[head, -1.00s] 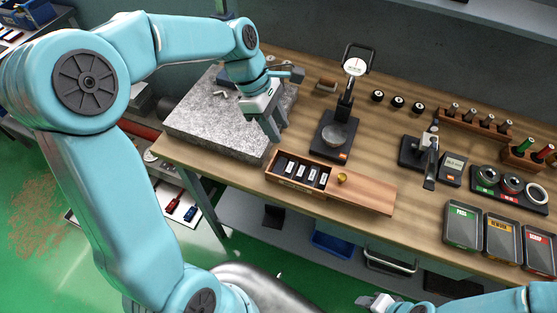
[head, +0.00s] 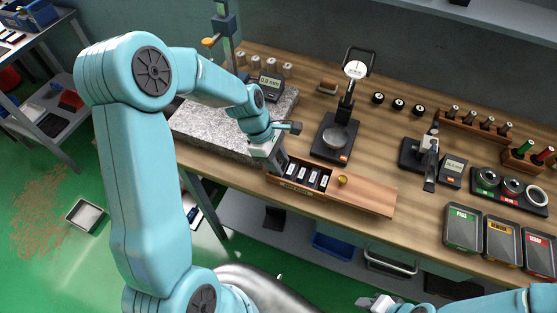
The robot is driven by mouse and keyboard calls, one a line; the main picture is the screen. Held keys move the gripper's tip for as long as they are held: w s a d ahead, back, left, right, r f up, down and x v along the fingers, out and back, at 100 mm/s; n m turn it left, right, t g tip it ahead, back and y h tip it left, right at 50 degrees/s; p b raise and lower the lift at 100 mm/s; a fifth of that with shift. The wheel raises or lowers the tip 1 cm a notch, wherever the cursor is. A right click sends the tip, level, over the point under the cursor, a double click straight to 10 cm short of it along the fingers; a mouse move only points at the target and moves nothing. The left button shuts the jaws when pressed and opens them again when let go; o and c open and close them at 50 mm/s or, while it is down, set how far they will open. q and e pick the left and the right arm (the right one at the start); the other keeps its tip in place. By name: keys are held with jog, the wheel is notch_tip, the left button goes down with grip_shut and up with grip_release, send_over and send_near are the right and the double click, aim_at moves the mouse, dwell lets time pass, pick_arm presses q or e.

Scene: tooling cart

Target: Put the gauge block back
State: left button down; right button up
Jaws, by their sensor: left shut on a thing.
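My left gripper (head: 274,160) is over the left end of an open wooden box (head: 291,187). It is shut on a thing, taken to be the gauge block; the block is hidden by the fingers. Several pale blocks with dark markings (head: 314,177) stand in a row in the box, just right of the fingers. The fingers hide the box's left end, so I cannot tell if the held block touches it. The box's wooden lid (head: 368,196), with a brass knob (head: 342,180), lies to the right. My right gripper (head: 375,302) is low at the bottom edge; its jaw gap is unclear.
A grey granite plate (head: 215,137) lies left of the box, with a gauge display (head: 270,82) behind it. A dial gauge stand (head: 331,140) is just behind the box. Labelled trays (head: 463,228) stand at the right. Bare bench lies between box and trays.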

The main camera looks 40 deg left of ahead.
pick_arm(q)
jog(key=shift+f, duration=0.1)
jog(key=c, duration=1)
grip_release()
jog(key=shift+f, duration=0.1)
jog(key=v, duration=1.2)
jog(key=shift+a, duration=0.1)
